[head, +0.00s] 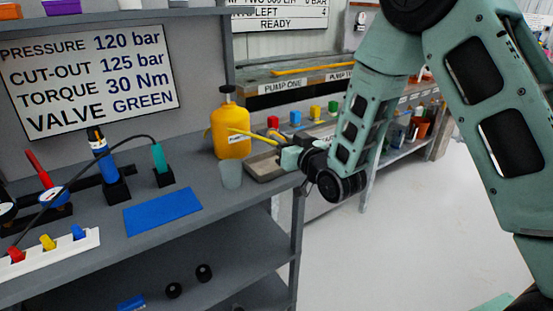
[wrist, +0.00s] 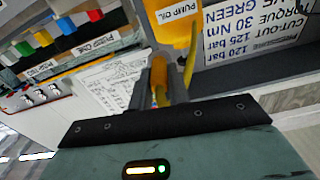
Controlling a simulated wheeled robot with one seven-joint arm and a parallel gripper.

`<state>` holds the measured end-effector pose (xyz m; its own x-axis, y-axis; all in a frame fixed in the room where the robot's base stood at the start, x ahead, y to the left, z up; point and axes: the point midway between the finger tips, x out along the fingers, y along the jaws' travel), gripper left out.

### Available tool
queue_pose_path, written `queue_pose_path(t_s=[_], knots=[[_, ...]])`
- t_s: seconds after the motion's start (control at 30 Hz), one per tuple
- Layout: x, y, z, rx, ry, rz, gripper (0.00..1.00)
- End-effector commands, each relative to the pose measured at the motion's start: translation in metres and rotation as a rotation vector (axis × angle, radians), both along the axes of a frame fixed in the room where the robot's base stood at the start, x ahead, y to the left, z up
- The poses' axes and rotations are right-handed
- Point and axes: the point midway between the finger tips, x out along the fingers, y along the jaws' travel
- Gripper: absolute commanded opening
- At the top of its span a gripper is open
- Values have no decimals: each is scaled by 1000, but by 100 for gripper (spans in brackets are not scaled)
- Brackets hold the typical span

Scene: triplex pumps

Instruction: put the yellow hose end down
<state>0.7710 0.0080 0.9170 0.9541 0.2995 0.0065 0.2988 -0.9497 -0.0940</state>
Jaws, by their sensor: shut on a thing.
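The yellow hose (head: 255,135) runs from the yellow oil jug (head: 230,130) to the right, towards my gripper (head: 283,156). My gripper is at the right end of the grey bench, above the shallow tray. In the wrist view my gripper (wrist: 162,92) is shut on the yellow hose end (wrist: 160,72), which shows between the fingers. Another stretch of the hose (wrist: 190,62) shows just to the right of the fingers. The jug (wrist: 172,22) is beyond them, with a PUMP OIL label. The hose tip is hard to make out in the head view.
A shallow tray (head: 268,174) lies under my gripper at the bench edge. A grey translucent cup (head: 231,175) stands left of it. A blue mat (head: 162,210) lies flat further left. A blue bottle-like tool (head: 103,158) stands behind the mat. The sign (head: 90,72) is on the wall.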

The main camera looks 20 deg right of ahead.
Motion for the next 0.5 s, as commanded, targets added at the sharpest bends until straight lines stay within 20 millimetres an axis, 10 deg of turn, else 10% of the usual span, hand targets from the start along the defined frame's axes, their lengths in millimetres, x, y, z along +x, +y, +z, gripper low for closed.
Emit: queue_pose_path(t_s=[0.5], knots=[[0,0,-70,-2,2,0,0]])
